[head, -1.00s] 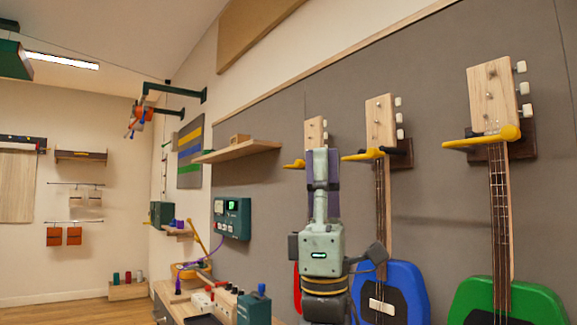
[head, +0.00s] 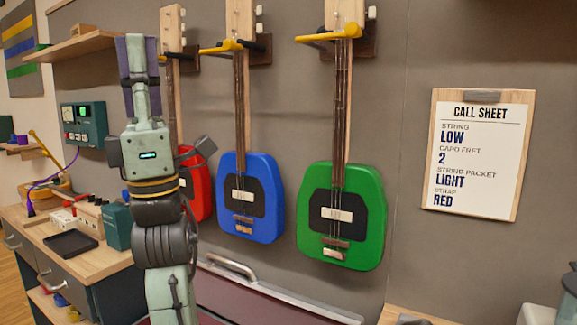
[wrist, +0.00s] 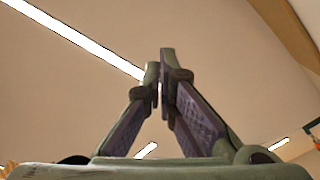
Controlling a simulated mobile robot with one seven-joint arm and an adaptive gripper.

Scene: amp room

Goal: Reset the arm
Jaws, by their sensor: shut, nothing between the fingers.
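My gripper (head: 136,40) points straight up at the left of the head view, on my raised, upright arm. Its fingers are together with nothing between them. The wrist view shows the two fingertips (wrist: 160,72) meeting, with the ceiling and its light strips behind. In the head view my arm stands in front of part of the red guitar (head: 199,190) and the wall.
A blue guitar (head: 250,170) and a green guitar (head: 371,210) hang on the grey wall. A call sheet (head: 478,150) hangs at right, reading LOW, 2, LIGHT, RED. A workbench (head: 98,262) with a dark tray (head: 70,244) stands at left.

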